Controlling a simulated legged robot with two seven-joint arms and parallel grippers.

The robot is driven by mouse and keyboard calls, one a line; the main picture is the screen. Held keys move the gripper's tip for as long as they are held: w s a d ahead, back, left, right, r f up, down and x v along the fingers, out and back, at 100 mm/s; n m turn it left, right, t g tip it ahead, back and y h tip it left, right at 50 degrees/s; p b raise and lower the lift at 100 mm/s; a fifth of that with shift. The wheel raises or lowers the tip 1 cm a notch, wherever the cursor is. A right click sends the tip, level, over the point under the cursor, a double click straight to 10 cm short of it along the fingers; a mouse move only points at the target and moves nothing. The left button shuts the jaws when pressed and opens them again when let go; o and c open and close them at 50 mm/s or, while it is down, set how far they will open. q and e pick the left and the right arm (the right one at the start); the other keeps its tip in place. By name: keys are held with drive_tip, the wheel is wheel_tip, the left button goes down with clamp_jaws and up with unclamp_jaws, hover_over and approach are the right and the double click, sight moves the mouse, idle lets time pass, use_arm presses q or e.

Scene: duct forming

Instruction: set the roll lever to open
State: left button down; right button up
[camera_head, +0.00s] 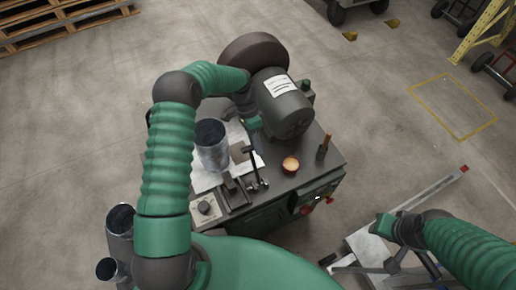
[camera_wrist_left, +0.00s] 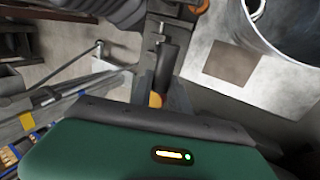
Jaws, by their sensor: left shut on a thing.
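The roll lever (camera_head: 256,165) stands on the machine top, with a dark handle at its upper end and a thin shaft. My left gripper (camera_head: 252,124) is over the machine beside the lever, partly hidden by my wrist. In the left wrist view, a dark handle (camera_wrist_left: 166,62) sits at the jaws, which are shut on it. I take it to be the roll lever's handle. A grey metal duct (camera_head: 212,154) stands upright to the left of the lever; its rim also shows in the left wrist view (camera_wrist_left: 285,40). My right gripper (camera_head: 385,227) is at lower right, away from the lever; its jaws are unclear.
A dark motor-like cylinder (camera_head: 285,108) with a white label rises behind the lever. A copper-coloured cup (camera_head: 290,164) and an upright brown-handled tool (camera_head: 324,146) are on the machine's right side. Floor on the right is partly clear.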

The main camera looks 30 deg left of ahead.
use_arm(q)
drive_tip(key=shift+a+f, duration=0.1)
drive_tip(key=shift+a, duration=0.05)
idle(0.3)
drive_tip(key=c, duration=1.6)
unclamp_jaws()
drive_tip(key=shift+c, duration=0.2)
drive_tip(key=o, duration=0.4)
drive_tip(key=shift+w+a+f, duration=0.1)
drive_tip(key=shift+w, duration=0.1)
drive_tip(key=shift+a, duration=0.1)
drive_tip(key=shift+r, duration=0.2)
drive_tip(key=b+v, duration=0.2)
drive_tip(key=v, duration=1.4)
drive_tip(key=shift+w+a+r, duration=0.1)
drive_tip(key=shift+w+a, duration=0.1)
drive_tip(key=shift+a, duration=0.05)
